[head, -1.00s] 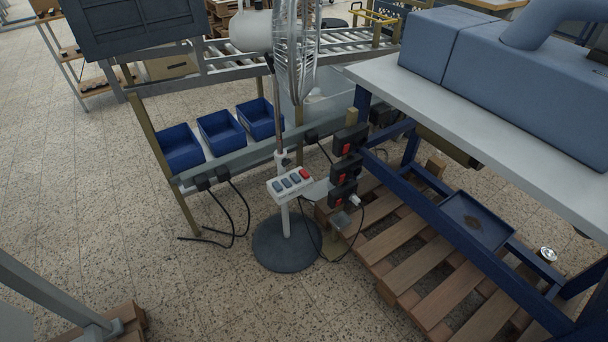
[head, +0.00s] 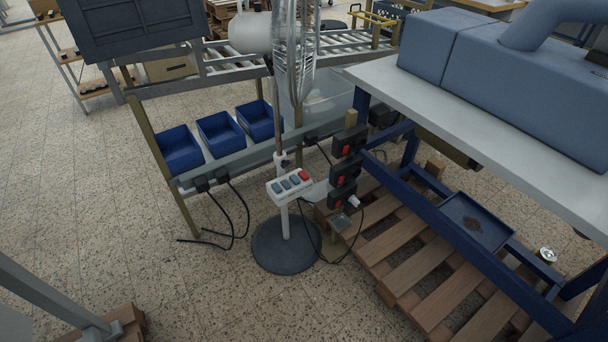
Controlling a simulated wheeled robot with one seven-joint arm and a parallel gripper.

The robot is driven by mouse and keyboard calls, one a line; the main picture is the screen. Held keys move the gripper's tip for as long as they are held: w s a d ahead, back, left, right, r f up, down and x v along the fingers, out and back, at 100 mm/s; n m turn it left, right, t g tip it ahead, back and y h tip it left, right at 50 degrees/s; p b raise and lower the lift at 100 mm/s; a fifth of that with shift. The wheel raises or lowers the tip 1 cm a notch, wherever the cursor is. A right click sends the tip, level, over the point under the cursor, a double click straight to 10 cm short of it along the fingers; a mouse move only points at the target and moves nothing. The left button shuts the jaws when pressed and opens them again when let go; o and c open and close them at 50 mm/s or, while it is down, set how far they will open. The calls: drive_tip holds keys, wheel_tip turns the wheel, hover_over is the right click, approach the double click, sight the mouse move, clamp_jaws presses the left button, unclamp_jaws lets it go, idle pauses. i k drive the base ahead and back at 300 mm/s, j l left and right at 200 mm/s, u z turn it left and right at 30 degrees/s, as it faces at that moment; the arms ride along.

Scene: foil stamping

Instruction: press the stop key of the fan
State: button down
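The pedestal fan (head: 280,140) stands in the middle of the head view on a round dark base (head: 286,246). Its caged head (head: 293,55) is at the top, seen nearly edge-on. A white key box (head: 289,185) sits on the pole, with a red key (head: 304,175) at its right end and several grey-blue keys (head: 285,184) to the left. No label can be read, so I cannot tell from markings which is the stop key. My gripper is not in view.
A blue-framed bench (head: 440,115) with a blue machine stands at the right, over a wooden pallet (head: 420,270). Black boxes with red switches (head: 345,172) are on a post just right of the keys. Blue bins (head: 219,132) and hanging cables (head: 240,215) are at left. The floor (head: 190,285) in front is clear.

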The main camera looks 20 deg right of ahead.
sight(303, 176)
drive_tip(key=i+j+u, duration=0.1)
drive_tip(key=i, duration=0.6)
drive_tip(key=i+j+u, duration=0.15)
drive_tip(key=i+j, duration=0.15)
drive_tip(key=i, duration=0.45)
drive_tip(key=i+u, duration=0.1)
drive_tip(key=i, duration=0.6)
